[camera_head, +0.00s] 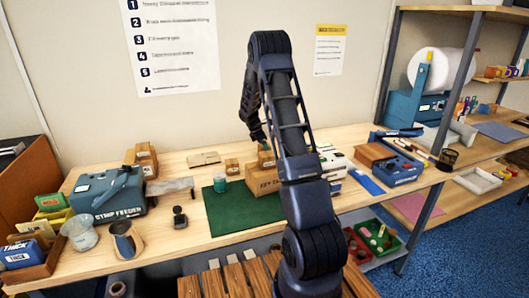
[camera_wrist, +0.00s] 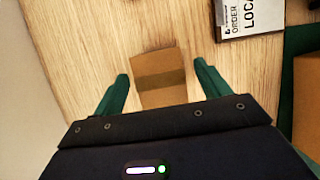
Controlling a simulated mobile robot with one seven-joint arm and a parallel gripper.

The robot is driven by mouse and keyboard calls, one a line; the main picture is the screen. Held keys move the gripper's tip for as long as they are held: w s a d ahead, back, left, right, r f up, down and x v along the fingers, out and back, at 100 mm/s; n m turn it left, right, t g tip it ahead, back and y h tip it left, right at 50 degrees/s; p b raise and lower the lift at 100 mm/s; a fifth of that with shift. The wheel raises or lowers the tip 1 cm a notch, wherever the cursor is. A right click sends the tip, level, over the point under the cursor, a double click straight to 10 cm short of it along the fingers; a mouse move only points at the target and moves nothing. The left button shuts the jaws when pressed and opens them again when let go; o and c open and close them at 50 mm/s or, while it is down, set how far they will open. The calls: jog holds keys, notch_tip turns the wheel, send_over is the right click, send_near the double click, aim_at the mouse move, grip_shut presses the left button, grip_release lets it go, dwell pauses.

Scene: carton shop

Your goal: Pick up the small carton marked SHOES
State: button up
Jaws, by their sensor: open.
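My gripper (camera_head: 264,142) is over the back of the workbench, above a small brown carton (camera_head: 266,158) that stands behind a larger carton. In the wrist view, my gripper (camera_wrist: 160,85) is open, with one green finger on each side of a small brown carton (camera_wrist: 158,75) on the wood. Gaps show between it and both fingers. I cannot read SHOES on any carton.
The larger carton, marked KEY T… (camera_head: 263,182), stands on the green mat (camera_head: 225,212); part of it shows at the wrist view's right edge (camera_wrist: 306,105). A white ORDER item (camera_wrist: 248,17) lies beyond the small carton. A blue strip feeder (camera_head: 105,192) stands left.

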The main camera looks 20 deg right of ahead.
jog(key=shift+x, duration=1.35)
jog(key=c, duration=1)
jog(key=shift+c, duration=0.2)
